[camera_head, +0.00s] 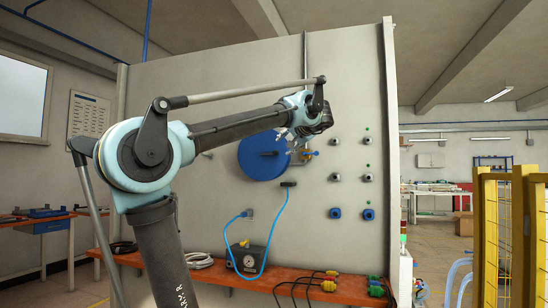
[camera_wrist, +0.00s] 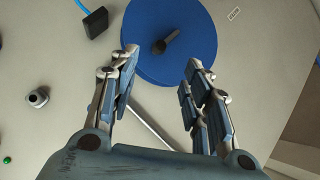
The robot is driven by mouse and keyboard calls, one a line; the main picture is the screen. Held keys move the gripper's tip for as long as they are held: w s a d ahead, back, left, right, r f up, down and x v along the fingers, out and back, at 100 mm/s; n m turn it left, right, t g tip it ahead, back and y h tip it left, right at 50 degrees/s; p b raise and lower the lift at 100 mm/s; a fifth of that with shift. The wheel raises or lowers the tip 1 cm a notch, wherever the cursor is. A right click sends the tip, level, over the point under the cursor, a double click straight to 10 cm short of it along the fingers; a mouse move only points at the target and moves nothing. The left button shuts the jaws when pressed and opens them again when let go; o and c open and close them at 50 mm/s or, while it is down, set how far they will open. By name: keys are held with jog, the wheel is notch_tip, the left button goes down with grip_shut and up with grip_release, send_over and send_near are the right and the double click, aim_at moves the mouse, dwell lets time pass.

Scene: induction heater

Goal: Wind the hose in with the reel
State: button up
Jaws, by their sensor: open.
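The reel is a blue disc (camera_head: 258,158) on the upright grey panel; it also fills the top middle of the wrist view (camera_wrist: 185,62). A dark crank handle (camera_wrist: 168,42) sticks out from its face. The light blue hose (camera_head: 276,232) hangs from a black block (camera_head: 289,184) below and right of the reel and curves down towards the bench. The block also shows in the wrist view (camera_wrist: 95,22). My gripper (camera_wrist: 162,58) is open and empty in front of the reel, with the handle between and beyond its fingertips. It appears apart from the handle.
An orange bench (camera_head: 205,281) runs along the panel's foot, carrying a dark gauge box (camera_head: 247,259), coiled cable and cords with yellow and green plugs. Several knobs and sockets (camera_head: 335,213) project at the panel's right. A yellow fence (camera_head: 490,235) stands at far right.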

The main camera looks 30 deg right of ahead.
aim_at(277, 152)
jog(key=x, duration=0.5)
jog(key=d+x, duration=0.1)
jog(key=x, duration=0.5)
jog(key=r+x, duration=0.1)
jog(key=x, duration=0.4)
jog(key=shift+w+d+f, duration=0.1)
jog(key=shift+w+d, duration=0.15)
jog(key=shift+w, duration=0.15)
jog(key=shift+c, duration=0.3)
jog(key=shift+h, duration=0.3)
grip_shut()
